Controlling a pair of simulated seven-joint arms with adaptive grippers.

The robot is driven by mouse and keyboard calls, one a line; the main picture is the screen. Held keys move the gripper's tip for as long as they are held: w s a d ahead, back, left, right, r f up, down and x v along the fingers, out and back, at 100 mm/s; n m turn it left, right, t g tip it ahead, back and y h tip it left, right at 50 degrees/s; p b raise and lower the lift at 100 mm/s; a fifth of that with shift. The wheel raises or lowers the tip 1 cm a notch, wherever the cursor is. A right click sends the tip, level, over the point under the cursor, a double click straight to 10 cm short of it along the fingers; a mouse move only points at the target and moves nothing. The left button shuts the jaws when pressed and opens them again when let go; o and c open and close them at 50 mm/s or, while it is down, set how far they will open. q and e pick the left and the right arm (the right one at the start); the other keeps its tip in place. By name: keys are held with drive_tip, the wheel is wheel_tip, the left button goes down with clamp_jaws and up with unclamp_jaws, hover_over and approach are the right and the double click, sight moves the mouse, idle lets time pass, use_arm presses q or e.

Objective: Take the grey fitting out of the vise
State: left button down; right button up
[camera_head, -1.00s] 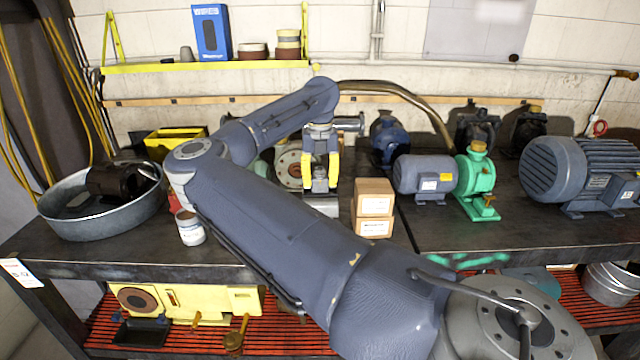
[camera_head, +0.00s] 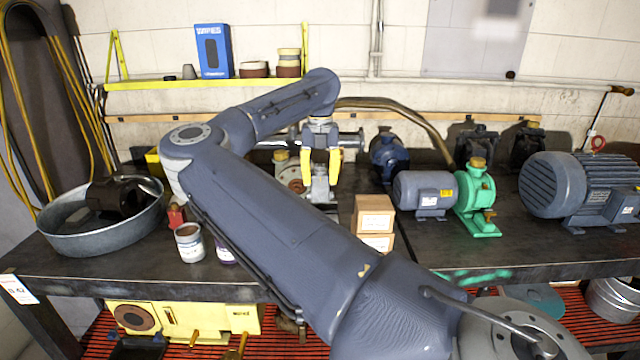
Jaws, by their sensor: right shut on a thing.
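My right gripper (camera_head: 321,178), with yellow fingers pointing down, is over the back middle of the bench. It is shut on the grey fitting (camera_head: 320,186), a small pale metal piece between its fingertips. The vise is mostly hidden behind my right arm; only some pale metal shows just below the fitting, and I cannot tell where one ends and the other begins. Whether the fitting is clear of the jaws cannot be seen. My left gripper is not in view.
Two stacked cardboard boxes (camera_head: 374,222) stand just right of the gripper. A grey-blue motor (camera_head: 422,192) with a green pump (camera_head: 478,205) and a large motor (camera_head: 570,185) are further right. A round metal pan (camera_head: 75,232) and a tin (camera_head: 189,243) stand left.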

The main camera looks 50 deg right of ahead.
drive_tip(key=shift+r, duration=1.4)
drive_tip(key=shift+w, duration=0.1)
